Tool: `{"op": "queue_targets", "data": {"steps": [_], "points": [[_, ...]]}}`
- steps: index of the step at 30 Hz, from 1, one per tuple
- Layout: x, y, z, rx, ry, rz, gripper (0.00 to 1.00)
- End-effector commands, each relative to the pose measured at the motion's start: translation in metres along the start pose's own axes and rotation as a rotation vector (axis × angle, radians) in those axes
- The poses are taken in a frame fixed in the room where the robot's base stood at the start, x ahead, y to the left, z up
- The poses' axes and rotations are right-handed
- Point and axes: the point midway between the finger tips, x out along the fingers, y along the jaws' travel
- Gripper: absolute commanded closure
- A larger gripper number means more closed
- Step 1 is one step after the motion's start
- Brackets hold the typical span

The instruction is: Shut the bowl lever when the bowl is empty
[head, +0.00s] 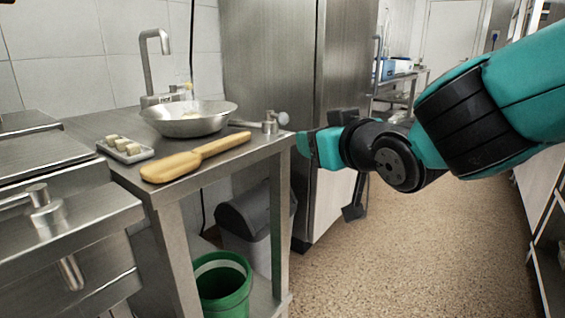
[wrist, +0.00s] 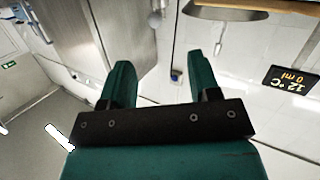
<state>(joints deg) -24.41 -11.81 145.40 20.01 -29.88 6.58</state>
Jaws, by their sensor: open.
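The wide metal bowl (head: 205,124) stands on the steel counter; a small pale patch shows inside it, and I cannot tell what it is. A metal lever with a round knob (head: 283,118) sits at the counter's right end, right of the bowl. I cannot tell whether it is open or shut. My gripper (head: 304,144) is just right of the counter's corner, apart from the lever in the picture. In the wrist view my gripper (wrist: 162,76) has its two teal fingers spread with nothing between them. A display (wrist: 290,80) there, upside down, reads 12 °C and 0 ml.
A wooden paddle (head: 195,158) and a small tray (head: 126,150) of pale blocks lie on the counter. A tap (head: 148,65) stands behind the bowl. A green bucket (head: 222,285) and a grey bin (head: 245,220) are below. Open floor (head: 400,255) lies to the right.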

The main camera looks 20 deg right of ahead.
Motion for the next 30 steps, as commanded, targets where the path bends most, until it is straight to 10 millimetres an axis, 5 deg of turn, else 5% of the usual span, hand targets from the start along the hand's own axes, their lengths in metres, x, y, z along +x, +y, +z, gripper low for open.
{"op": "queue_targets", "data": {"steps": [1,13,30], "points": [[0.006,0.0,0.016,-0.015,0.05,0.015,0.44],[0.014,0.007,0.0,-0.063,0.196,0.057,0.44],[0.063,0.009,-0.01,-0.066,0.19,0.053,0.44]]}}
